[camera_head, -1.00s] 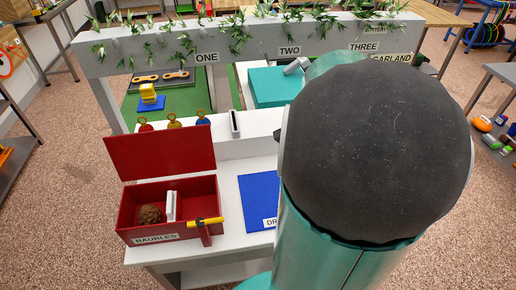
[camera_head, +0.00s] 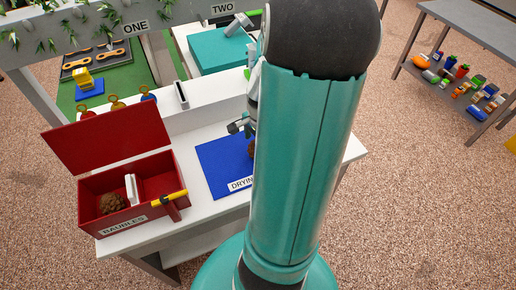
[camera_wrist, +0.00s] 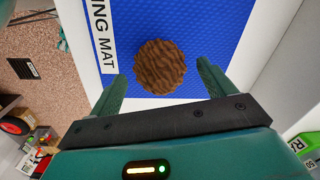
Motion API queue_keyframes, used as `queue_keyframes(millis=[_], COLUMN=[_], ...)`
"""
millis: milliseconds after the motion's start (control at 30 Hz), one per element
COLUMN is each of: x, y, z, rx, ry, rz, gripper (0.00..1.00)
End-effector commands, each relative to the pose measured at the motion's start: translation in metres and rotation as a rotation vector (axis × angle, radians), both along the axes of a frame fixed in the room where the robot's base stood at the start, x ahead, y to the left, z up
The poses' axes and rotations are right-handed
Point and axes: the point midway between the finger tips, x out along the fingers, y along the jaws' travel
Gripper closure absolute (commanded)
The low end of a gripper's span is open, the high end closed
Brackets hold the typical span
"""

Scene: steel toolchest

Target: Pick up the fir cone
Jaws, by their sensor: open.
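A round brown fir cone (camera_wrist: 160,67) with ridged scales lies on the blue drying mat (camera_wrist: 120,20) in the wrist view. In the head view, this cone (camera_head: 251,149) shows only as a sliver beside my arm, on the mat (camera_head: 218,165). My gripper (camera_wrist: 162,73) is open and empty, its fingers on either side of the cone in the picture; I cannot tell how high above the mat they are. In the head view, my gripper (camera_head: 239,125) is mostly hidden by my arm. A second brown cone (camera_head: 111,203) sits inside the red BAUBLES box (camera_head: 150,209).
The box's red lid (camera_head: 105,139) stands open, and a yellow-handled hammer (camera_head: 170,203) hangs at its front right corner. A white divider (camera_head: 132,189) stands inside. Several coloured baubles (camera_head: 118,104) line up behind the white bench (camera_head: 145,237). A teal block (camera_head: 221,50) stands farther back.

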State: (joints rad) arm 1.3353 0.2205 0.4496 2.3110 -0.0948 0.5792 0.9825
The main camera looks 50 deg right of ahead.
Motion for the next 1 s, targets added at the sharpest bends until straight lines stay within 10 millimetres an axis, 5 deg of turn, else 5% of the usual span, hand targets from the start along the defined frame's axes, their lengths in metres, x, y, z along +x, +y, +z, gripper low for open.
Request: queue_keyframes(millis=[133, 400, 667, 1000], x=[0.001, 0.002, 0.002, 0.002], y=[0.0, 0.0, 0.0, -0.001], z=[-0.017, -0.021, -0.02, -0.018], rx=[0.002, -0.001, -0.001, -0.002], ry=[0.002, 0.0, 0.0, 0.0], rz=[0.001, 0.001, 0.001, 0.001], gripper=[0.18, 0.18, 0.66, 0.66])
